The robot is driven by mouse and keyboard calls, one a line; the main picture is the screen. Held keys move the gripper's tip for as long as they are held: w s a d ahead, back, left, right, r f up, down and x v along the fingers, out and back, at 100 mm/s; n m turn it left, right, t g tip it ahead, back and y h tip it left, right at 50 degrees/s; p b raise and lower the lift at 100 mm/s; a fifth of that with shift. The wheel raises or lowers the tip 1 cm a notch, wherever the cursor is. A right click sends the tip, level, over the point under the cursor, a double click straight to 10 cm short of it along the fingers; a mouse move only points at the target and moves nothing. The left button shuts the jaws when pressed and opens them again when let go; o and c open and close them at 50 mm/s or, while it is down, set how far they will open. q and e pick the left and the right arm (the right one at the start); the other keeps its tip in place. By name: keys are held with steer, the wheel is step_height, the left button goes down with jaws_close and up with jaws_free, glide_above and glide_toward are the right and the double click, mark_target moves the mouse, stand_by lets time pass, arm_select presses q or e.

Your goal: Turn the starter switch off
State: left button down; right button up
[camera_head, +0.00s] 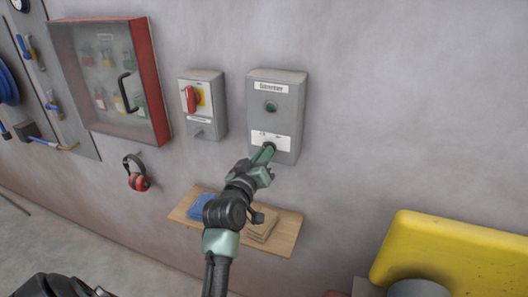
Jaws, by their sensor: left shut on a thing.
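A grey starter box (275,95) with a label that seems to read "Extruder" is fixed to the wall. It has a green round lamp or button (271,107) in its upper half. The starter switch (270,146) sits at the bottom of the box, below a white label. My left gripper (264,153) reaches up from below and is shut on the switch, with its green fingers covering most of it. The switch position cannot be read. My right gripper is not in view.
Left of the box is a grey isolator with a red handle (191,99) on yellow. Further left are a red-framed glass cabinet (155,80) and red ear defenders (137,180). A wooden shelf (285,232) with cloths or bags is below. A yellow machine part (450,250) stands lower right.

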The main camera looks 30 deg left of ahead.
arm_select(q)
steer(key=shift+f, duration=0.1)
stand_by(0.5)
steer(key=c, duration=1.5)
jaws_free()
steer(key=shift+o, duration=0.2)
steer(key=b+v, duration=0.2)
steer(key=v, duration=0.5)
steer(key=shift+s+d, duration=0.15)
steer(key=shift+s, duration=0.25)
